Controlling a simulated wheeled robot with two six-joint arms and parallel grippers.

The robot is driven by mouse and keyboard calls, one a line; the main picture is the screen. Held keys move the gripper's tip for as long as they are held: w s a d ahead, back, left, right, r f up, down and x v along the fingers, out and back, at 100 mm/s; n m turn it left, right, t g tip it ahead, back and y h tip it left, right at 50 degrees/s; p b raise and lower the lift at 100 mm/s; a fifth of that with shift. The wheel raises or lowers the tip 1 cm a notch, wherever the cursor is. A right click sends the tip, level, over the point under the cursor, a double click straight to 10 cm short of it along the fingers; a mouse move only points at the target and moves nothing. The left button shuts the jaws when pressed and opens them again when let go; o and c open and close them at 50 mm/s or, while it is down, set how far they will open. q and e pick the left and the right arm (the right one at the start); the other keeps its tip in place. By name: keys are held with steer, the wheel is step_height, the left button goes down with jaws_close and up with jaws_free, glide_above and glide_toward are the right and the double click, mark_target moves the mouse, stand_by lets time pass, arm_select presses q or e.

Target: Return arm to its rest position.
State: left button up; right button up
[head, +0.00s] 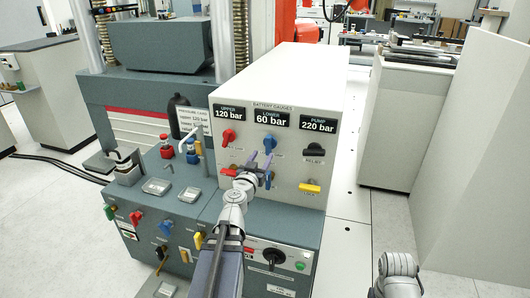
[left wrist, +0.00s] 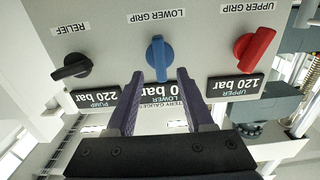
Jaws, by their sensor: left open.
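My left gripper (head: 262,160) is in front of the white gauge panel (head: 307,172). In the left wrist view its two purple fingers (left wrist: 157,100) are apart and empty. The blue lower grip knob (left wrist: 159,58) shows beyond the gap between them; I cannot tell whether they touch it. The red upper grip knob (left wrist: 256,50) and the black relief knob (left wrist: 72,66) stand to either side. My right arm (head: 397,272) shows at the lower right of the head view, but its fingers cannot be made out.
The panel displays read 120, 60 and 220 bar. A grey console (head: 152,205) with coloured knobs stands left of the panel, with a black bottle (head: 180,115) on it. White cabinets (head: 405,120) stand right. Bare floor (head: 345,215) lies between.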

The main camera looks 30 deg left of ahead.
arm_select(q)
steer(key=shift+v, duration=0.8)
steer(key=shift+w, duration=0.1)
